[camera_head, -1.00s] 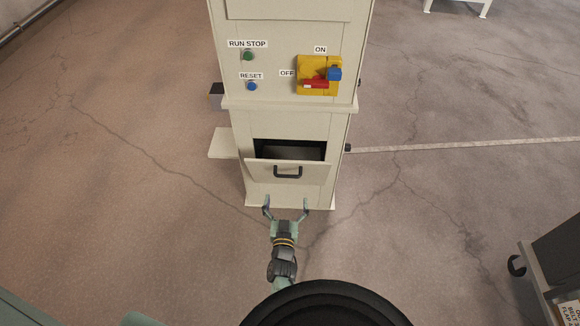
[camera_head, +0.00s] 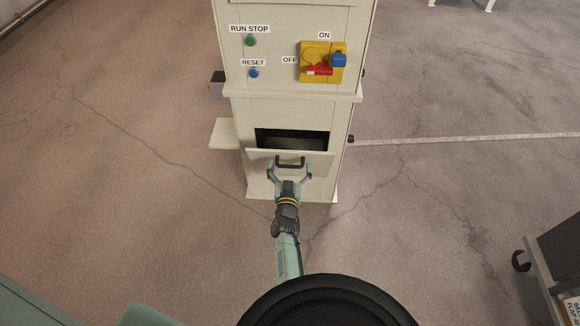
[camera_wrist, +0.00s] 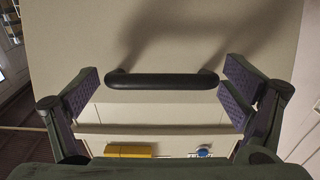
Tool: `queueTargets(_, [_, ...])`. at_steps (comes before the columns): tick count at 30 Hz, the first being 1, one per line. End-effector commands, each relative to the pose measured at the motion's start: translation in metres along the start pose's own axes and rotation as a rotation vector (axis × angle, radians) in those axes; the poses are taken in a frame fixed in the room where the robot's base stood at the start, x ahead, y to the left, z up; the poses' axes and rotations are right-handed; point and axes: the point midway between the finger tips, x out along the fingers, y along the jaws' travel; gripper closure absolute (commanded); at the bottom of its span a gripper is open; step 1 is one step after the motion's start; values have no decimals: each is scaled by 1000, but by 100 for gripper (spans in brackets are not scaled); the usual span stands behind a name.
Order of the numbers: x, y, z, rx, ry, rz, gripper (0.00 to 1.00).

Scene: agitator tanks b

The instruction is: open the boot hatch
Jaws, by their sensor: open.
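The boot hatch (camera_head: 262,162) is a beige panel low on the cabinet front. It is tilted outward at the top, with a dark gap (camera_head: 265,137) above it. Its black bar handle (camera_head: 290,166) sits on the panel's face. My gripper (camera_head: 289,175) is open in front of the hatch, its fingers to either side of the handle. In the wrist view, the handle (camera_wrist: 162,81) lies across the space between the open fingers (camera_wrist: 162,94), with gaps at both ends. The hatch's face (camera_wrist: 160,35) fills the view behind it.
Above the hatch are a green run-stop button (camera_head: 251,41), a blue reset button (camera_head: 254,73) and a yellow switch plate (camera_head: 308,49) with a red handle. A pale ledge (camera_head: 223,133) juts from the cabinet's left. A cart (camera_head: 550,270) stands at lower right. The surrounding floor is clear.

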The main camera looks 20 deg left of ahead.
Motion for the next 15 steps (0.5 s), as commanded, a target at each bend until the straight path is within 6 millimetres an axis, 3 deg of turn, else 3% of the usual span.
queueTargets(15, [0, 1, 0, 0, 1, 1, 39])
